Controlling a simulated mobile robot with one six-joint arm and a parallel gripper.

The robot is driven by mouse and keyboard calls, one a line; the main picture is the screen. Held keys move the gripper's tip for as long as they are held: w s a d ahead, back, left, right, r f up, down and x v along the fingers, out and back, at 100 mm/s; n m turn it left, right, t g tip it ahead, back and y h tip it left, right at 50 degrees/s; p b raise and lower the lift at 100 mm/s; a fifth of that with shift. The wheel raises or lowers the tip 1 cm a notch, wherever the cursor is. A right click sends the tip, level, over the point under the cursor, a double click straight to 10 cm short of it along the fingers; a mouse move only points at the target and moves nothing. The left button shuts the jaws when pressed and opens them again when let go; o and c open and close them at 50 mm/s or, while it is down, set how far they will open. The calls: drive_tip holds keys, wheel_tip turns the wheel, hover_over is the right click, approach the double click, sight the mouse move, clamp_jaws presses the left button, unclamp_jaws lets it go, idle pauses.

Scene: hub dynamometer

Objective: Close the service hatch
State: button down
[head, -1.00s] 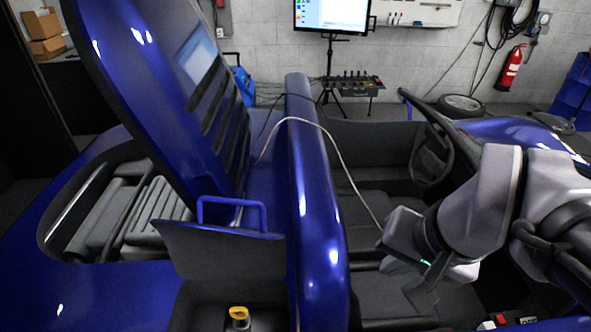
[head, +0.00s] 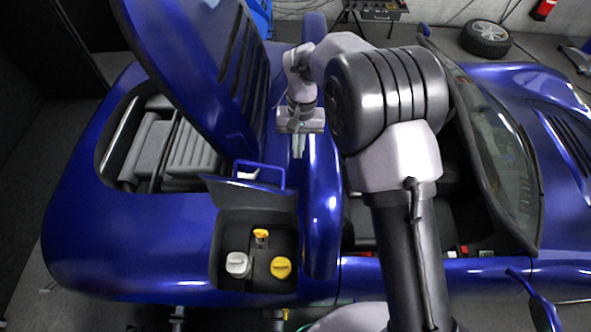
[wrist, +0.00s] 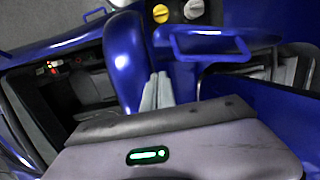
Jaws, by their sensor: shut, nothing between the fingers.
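The service hatch lid (head: 250,196) stands open. Its dark inner face shows, and a blue handle (head: 260,172) sticks up at its top edge. The dark well (head: 217,265) below it holds a white cap (head: 238,264), a yellow cap (head: 281,267) and a yellow-topped part (head: 261,236). My gripper (head: 298,147) is shut and empty, above the blue bodywork beyond and right of the handle, apart from it. In the wrist view, the fingertips (wrist: 156,82) point toward the bodywork, and the handle (wrist: 211,47) is to their right.
The large blue engine cover (head: 195,75) is raised left of my gripper, over the open engine bay (head: 165,148). A rounded blue hump (head: 322,205) stands right of the hatch. The windscreen (head: 500,165) and cockpit are farther right.

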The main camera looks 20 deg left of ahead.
drive_tip(key=p, duration=0.1)
approach(293, 189)
wheel_tip(293, 189, down, 3)
drive_tip(key=w, duration=0.2)
drive_tip(key=shift+s+f+p, duration=0.45)
drive_tip(key=shift+s+f, duration=0.2)
drive_tip(key=shift+s, duration=0.25)
drive_tip(key=shift+s+f, duration=0.35)
drive_tip(key=shift+s, duration=0.1)
drive_tip(key=shift+f, duration=0.1)
drive_tip(key=shift+f, duration=0.1)
